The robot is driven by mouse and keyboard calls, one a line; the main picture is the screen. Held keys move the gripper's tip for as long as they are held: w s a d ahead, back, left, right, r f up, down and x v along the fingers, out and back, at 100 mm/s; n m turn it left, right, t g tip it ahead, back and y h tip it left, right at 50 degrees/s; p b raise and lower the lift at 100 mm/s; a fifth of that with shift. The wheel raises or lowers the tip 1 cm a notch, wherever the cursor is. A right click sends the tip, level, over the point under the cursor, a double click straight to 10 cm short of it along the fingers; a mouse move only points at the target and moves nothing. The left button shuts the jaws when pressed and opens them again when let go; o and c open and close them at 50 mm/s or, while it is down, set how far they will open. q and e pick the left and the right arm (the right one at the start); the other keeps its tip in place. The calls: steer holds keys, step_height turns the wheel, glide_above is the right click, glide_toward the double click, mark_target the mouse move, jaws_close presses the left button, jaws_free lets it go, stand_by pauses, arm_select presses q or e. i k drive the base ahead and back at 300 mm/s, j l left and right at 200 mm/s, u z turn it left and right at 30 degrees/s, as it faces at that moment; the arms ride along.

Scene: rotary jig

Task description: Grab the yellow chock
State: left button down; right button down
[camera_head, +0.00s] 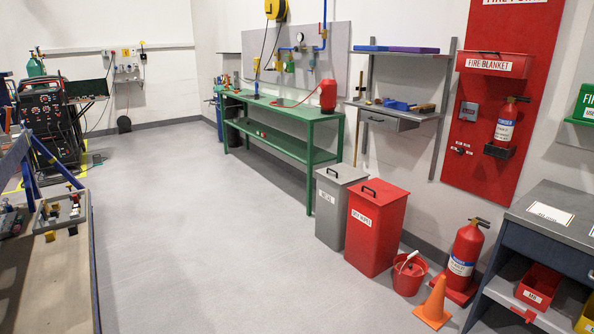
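No chock can be made out for certain. A small yellow piece (50,237) shows at the front left corner of a shallow grey tray (60,222) on the workbench (40,285) at the left edge. It is too small to tell whether it is the yellow chock. Several other small dark, red and yellow pieces lie in or by the tray. Neither of my grippers is in view.
Wide grey floor (190,230) is clear in the middle. A green bench (275,112), grey bin (333,210), red bin (372,235), red bucket (408,275), orange cone (435,300) and fire extinguisher (465,250) line the right. A blue frame (45,155) stands behind the workbench.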

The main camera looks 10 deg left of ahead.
mark_target(50, 236)
steer(key=i+u, duration=0.3)
steer(key=i, duration=0.15)
steer(key=i+l+u, duration=0.2)
steer(key=i+u, duration=0.15)
steer(key=i+j+u, duration=0.15)
steer(key=i+u, duration=0.35)
steer(key=i, duration=0.35)
steer(key=i+l+u, duration=0.2)
steer(key=i+u, duration=0.3)
steer(key=i, duration=0.35)
steer(key=i+u, duration=0.3)
steer(key=i, duration=0.2)
steer(key=i+l+u, duration=0.1)
steer(key=i+u, duration=0.25)
steer(key=i, duration=0.15)
steer(key=i+l+u, duration=0.3)
steer(key=i, duration=0.2)
steer(key=i+l+u, duration=0.2)
steer(key=i+l, duration=0.3)
